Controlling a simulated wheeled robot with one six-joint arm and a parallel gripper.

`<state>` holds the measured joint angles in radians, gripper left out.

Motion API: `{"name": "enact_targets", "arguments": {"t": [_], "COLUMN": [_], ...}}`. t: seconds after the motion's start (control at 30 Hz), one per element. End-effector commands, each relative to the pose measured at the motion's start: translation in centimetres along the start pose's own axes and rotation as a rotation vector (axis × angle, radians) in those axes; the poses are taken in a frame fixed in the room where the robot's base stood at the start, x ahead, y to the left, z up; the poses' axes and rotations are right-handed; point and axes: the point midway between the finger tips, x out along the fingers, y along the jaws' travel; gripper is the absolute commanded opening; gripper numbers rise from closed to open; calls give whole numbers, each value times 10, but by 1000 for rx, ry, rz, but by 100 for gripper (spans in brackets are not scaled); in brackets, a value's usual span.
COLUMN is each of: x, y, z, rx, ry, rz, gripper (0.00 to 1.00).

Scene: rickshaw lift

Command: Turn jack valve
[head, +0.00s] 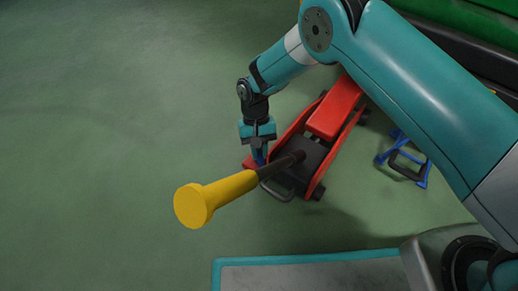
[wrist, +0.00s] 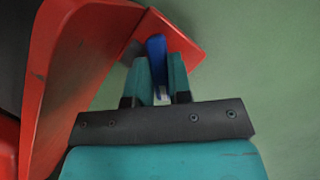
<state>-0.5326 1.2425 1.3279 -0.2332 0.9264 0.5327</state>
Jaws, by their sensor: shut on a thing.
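The red floor jack (head: 335,105) sits on the green floor, with its long handle (head: 225,192) ending in a yellow grip that points to the lower left. The blue jack valve (wrist: 156,50) shows in the wrist view beside a red plate of the jack (wrist: 185,40). My gripper (head: 260,155) is at the near left end of the jack, next to the handle's base. In the wrist view my gripper (wrist: 163,75) is shut on the blue valve, one finger on each side. The valve's lower part is partly hidden between the fingers.
A blue stand with a black top (head: 405,167) is on the floor right of the jack. A green and black body (head: 470,35) fills the upper right corner. The floor at left is clear.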

Motion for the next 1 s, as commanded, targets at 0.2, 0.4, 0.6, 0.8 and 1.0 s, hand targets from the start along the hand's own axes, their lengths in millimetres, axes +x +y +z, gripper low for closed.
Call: {"name": "enact_targets", "arguments": {"t": [0.2, 0.4, 0.6, 0.8, 1.0], "x": [-3, -3, -3, -2, -1], "y": [-1, -1, -2, -2, -2], "z": [2, 3, 2, 2, 1], "rx": [-81, -219, -372, -503, -597], "ry": [0, -2, -2, -2, -1], "rz": [35, 92, 155, 210, 247], "gripper": [0, 0, 0, 0, 0]}}
